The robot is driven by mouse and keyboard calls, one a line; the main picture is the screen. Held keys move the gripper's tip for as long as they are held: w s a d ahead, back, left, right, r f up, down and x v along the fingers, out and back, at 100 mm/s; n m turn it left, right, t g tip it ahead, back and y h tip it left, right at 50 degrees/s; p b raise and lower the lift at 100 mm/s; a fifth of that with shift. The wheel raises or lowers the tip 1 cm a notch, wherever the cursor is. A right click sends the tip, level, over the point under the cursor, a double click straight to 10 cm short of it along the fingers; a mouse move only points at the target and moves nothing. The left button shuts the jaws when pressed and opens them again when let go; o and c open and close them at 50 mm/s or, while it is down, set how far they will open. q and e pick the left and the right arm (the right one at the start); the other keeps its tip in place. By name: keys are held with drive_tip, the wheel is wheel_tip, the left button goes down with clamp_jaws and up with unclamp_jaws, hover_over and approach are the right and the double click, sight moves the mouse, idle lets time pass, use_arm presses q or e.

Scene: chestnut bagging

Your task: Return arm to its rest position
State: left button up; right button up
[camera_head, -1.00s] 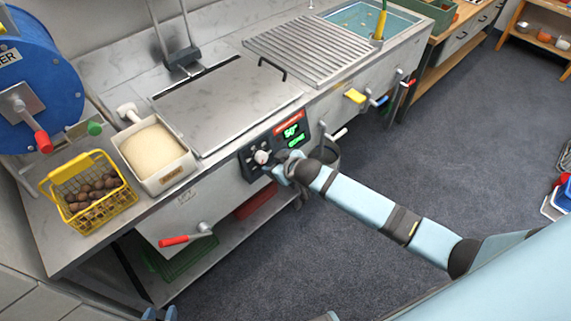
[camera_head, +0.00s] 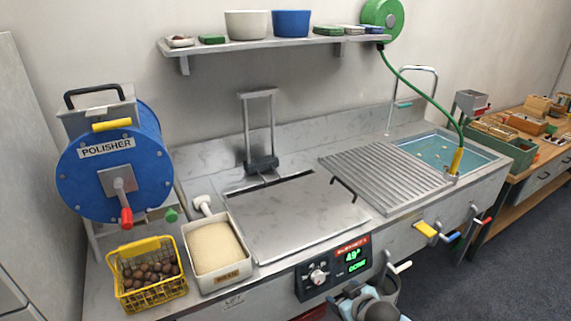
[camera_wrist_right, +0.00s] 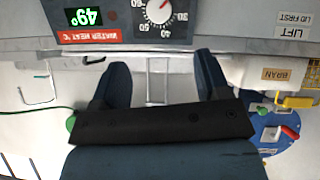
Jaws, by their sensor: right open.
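My right arm shows at the bottom of the head view, low in front of the counter. Its gripper (camera_head: 358,294) is just right of and below the control panel (camera_head: 334,271), partly cut off by the frame edge. In the right wrist view the two dark blue fingers (camera_wrist_right: 158,80) are spread apart with nothing between them. The panel's dial (camera_wrist_right: 159,10) is above the fingers in that view, apart from them. The green display (camera_head: 353,255) reads 49°. My left gripper is not in view.
A metal lid (camera_head: 292,216) covers the basin beside a ridged drainboard (camera_head: 385,180) and sink (camera_head: 440,152). A yellow basket (camera_head: 150,294) of chestnuts, a bran bin (camera_head: 217,277) and a blue polisher (camera_head: 95,178) stand left. Lever handles (camera_head: 426,229) stick out of the counter front.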

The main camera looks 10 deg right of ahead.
drive_tip(key=s+a+m+p, duration=0.2)
drive_tip(key=s+p, duration=0.4)
drive_tip(key=s, duration=1.7)
drive_tip(key=shift+s+a+r+p, duration=0.2)
drive_tip(key=shift+s+r+p, duration=0.1)
drive_tip(key=shift+r, duration=0.15)
